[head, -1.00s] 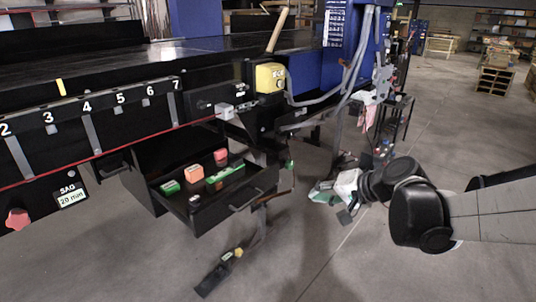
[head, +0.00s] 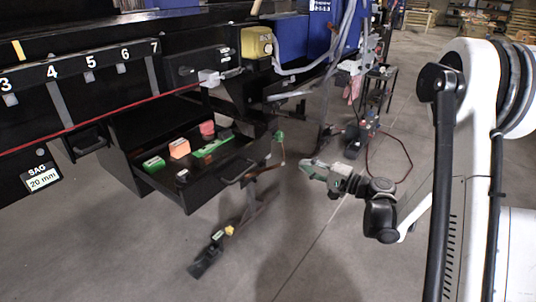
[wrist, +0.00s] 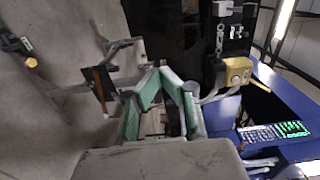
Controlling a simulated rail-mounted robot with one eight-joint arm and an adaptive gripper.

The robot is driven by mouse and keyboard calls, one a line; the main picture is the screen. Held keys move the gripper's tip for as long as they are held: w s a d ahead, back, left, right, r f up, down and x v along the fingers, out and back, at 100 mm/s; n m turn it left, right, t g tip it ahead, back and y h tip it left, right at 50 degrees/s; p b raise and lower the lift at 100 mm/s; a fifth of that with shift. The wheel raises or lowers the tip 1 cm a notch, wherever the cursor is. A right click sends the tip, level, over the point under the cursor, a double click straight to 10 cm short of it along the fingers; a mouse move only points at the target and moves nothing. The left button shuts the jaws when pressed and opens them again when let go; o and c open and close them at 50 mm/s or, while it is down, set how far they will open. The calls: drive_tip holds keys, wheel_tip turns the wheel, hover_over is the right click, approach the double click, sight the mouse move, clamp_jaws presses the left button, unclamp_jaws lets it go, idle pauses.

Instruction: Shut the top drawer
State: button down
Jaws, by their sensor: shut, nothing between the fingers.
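A black drawer (head: 208,192) is pulled open beneath the conveyor in the head view. Its handle (head: 238,172) is on its front face. It holds green boxes (head: 154,164) and pink-orange boxes (head: 180,148). My gripper (head: 308,167) is to the right of the drawer front, apart from the handle, with its fingers pointing left. In the wrist view the green-padded fingers of my gripper (wrist: 162,76) are shut and empty. The drawer cannot be made out clearly in the wrist view.
A yellow control box (head: 257,44) hangs on the conveyor frame above and right of the drawer. A dark pedal-like object (head: 207,260) is on the floor in front. A cart (head: 378,90) stands behind my gripper. Open floor lies right of the drawer.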

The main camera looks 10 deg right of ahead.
sight(265, 149)
drive_tip(key=b+x, duration=0.3)
drive_tip(key=x, duration=1.1)
drive_tip(key=shift+w, duration=0.1)
